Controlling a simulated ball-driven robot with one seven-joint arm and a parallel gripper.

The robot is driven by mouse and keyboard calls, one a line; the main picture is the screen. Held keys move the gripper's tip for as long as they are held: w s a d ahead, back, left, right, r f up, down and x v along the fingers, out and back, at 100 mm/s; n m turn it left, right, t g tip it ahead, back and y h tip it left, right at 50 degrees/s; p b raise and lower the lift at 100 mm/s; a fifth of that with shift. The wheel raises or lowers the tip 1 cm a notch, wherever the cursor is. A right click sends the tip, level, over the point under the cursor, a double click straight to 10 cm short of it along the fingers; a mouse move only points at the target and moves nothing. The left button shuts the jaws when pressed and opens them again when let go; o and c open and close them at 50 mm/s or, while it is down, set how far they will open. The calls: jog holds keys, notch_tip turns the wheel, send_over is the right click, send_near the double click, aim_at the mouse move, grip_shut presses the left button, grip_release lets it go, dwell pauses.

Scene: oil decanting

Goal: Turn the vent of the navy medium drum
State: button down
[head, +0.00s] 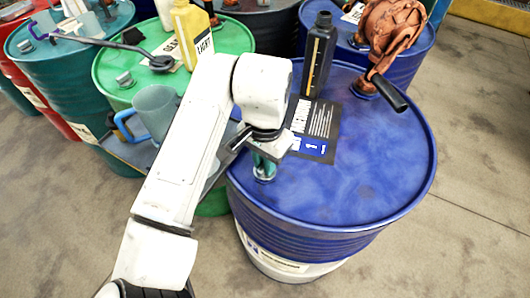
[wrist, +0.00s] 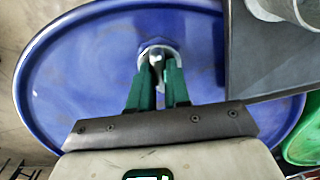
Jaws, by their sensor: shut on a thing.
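The navy drum (head: 375,150) stands at the right of the head view, and its blue top fills much of the wrist view (wrist: 80,70). Its small metal vent (wrist: 157,52) sits near the drum's rim, at the tips of my green fingers. My gripper (head: 264,164) points down at the left side of the drum top. In the wrist view my gripper (wrist: 158,72) is shut on the vent, one finger on each side. The fingers hide part of the vent, and in the head view my arm and fingers cover most of it.
A black bottle (head: 319,55) and a dark label sheet (head: 318,125) are on the drum top. A rusty orange pump (head: 388,35) with a black handle stands behind. A tray (wrist: 262,60) with a grey-blue jug (head: 154,110) is close beside the gripper. A green drum (head: 110,65) stands left.

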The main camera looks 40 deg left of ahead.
jog(key=n+p, duration=0.2)
jog(key=p, duration=0.1)
jog(key=n+p, duration=0.2)
jog(key=p, duration=0.1)
jog(key=shift+d+r+n, duration=0.1)
jog(key=shift+r+n, duration=0.2)
jog(key=shift+r, duration=0.05)
jog(key=n+p, duration=0.3)
jog(key=p, duration=0.1)
jog(key=shift+n, duration=0.3)
jog(key=n+p, duration=0.3)
jog(key=shift+f+n+p, duration=0.15)
jog(key=shift+n+p, duration=0.15)
jog(key=shift+p, duration=0.1)
jog(key=shift+f+n+p, duration=0.15)
jog(key=shift+n+p, duration=0.75)
jog(key=shift+n, duration=1)
jog(key=shift+a+n, duration=0.2)
jog(key=shift+n, duration=0.1)
jog(key=c, duration=1.1)
grip_release()
notch_tip(320, 180, up, 11)
jog(key=shift+f+b, duration=0.1)
jog(key=shift+b, duration=0.45)
